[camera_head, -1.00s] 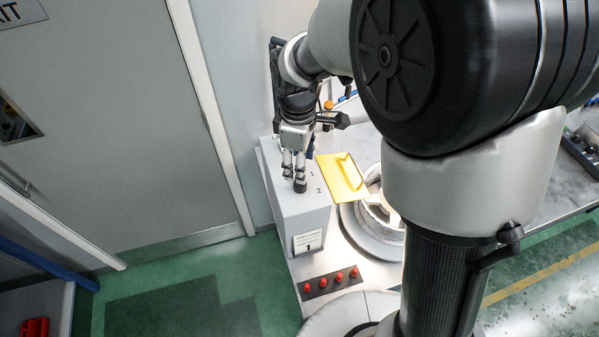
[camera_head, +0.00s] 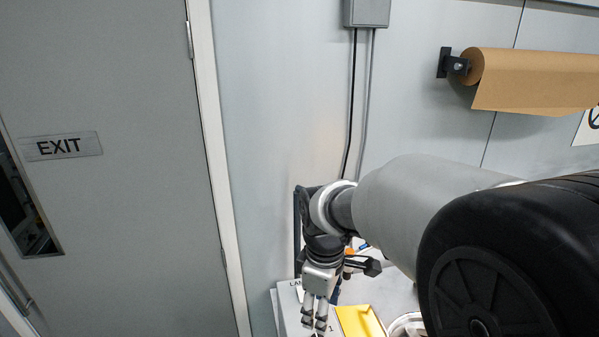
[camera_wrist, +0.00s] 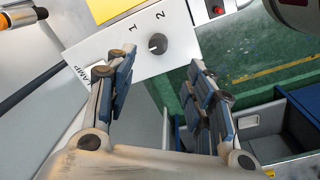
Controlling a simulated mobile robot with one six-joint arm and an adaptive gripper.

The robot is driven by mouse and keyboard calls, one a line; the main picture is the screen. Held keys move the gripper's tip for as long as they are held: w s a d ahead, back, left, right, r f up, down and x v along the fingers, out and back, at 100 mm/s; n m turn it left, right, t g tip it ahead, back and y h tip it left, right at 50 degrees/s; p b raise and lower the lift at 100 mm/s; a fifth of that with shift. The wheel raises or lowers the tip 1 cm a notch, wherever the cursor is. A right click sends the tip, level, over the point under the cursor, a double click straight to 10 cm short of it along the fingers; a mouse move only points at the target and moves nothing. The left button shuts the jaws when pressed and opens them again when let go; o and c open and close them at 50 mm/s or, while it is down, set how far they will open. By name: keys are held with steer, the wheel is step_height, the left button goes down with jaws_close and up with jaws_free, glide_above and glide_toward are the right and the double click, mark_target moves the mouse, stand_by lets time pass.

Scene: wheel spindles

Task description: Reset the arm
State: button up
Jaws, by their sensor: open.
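My gripper (camera_head: 314,322) is low in the head view, pointing down over the pale box (camera_head: 283,310) at the end of the bench. In the wrist view my gripper (camera_wrist: 160,90) is open, with its two fingers apart and nothing between the fingertips. Beyond the fingers is the box's top face (camera_wrist: 105,48), marked 1, 2 and LAMP, with a dark round knob (camera_wrist: 158,44). The knob appears between the finger lines and slightly beyond them; I cannot tell if there is contact.
A yellow plate (camera_head: 360,322) lies right of the box. A grey door (camera_head: 110,200) with an EXIT sign (camera_head: 62,146) stands at left. A brown paper roll (camera_head: 535,80) hangs on the wall. The wrist view shows green floor (camera_wrist: 245,60) and a blue drawer unit (camera_wrist: 300,110).

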steer(key=s+d+f+m+t+b, duration=0.1)
steer(key=s+d+f+m+b, duration=0.2)
steer(key=s+m+b, duration=0.1)
steer(key=s+d+f+m+t+b, duration=0.1)
steer(key=s+d+f+m+b, duration=0.2)
steer(key=s+b, duration=0.4)
steer(key=s+d+f+m+t+b, duration=0.2)
steer(key=s+d+f+m+b, duration=0.1)
steer(key=s+m+b, duration=0.3)
steer(key=s+f, duration=0.1)
steer(key=s, duration=0.1)
steer(key=shift+s, duration=0.4)
steer(key=shift+c, duration=0.4)
